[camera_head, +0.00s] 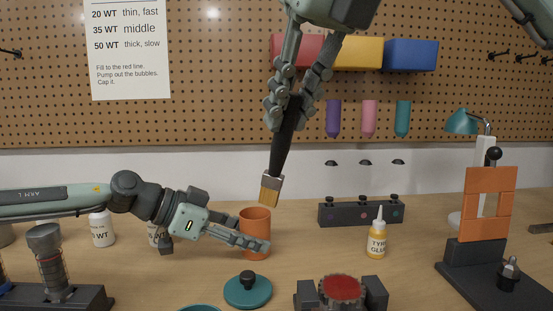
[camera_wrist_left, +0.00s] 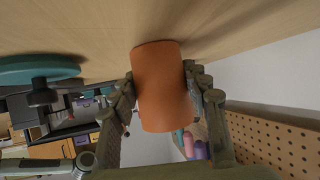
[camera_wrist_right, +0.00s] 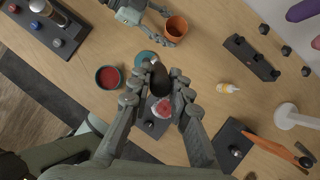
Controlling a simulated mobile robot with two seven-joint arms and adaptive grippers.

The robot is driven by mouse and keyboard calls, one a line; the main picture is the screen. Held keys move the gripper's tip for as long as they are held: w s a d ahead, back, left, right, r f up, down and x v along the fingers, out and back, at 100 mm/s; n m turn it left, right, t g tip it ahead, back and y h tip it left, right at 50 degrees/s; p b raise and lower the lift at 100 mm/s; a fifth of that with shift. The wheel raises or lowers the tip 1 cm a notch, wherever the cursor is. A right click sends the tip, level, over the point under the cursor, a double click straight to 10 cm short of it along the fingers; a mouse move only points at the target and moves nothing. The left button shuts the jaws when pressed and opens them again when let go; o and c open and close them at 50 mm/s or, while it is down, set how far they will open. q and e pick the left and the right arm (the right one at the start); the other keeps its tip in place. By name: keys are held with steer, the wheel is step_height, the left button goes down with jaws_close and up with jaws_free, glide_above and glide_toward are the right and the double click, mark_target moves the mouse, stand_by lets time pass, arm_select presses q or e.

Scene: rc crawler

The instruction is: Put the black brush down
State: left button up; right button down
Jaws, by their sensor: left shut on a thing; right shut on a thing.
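The black brush (camera_head: 287,140) is in my right gripper (camera_head: 288,102), held by its handle. It hangs steeply in the air, bristles (camera_head: 270,190) down, a little above and behind the cup's rim in the head view. In the right wrist view its dark handle end (camera_wrist_right: 159,82) shows between the fingers; the bristles are hidden there. My left gripper (camera_head: 255,240) is shut on an orange cup (camera_head: 256,217), which stands upright on the bench (camera_head: 210,275). The left wrist view shows the cup (camera_wrist_left: 162,90) between both fingers.
A teal lid with a black knob (camera_head: 248,290) lies in front of the cup. A red round part (camera_head: 342,289) sits in a dark holder to its right.

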steer(key=w+a+r+n+g+y, duration=0.15)
steer(key=w+n, duration=0.25)
steer(key=w, duration=0.9)
step_height(320, 180, down, 12)
steer(key=shift+d, duration=0.1)
steer(key=c, duration=1.3)
jaws_free()
steer(key=s+d, duration=0.1)
steer(key=d, duration=0.1)
steer(key=s+d, duration=0.1)
steer(key=s, duration=0.1)
steer(key=shift+d, duration=0.4)
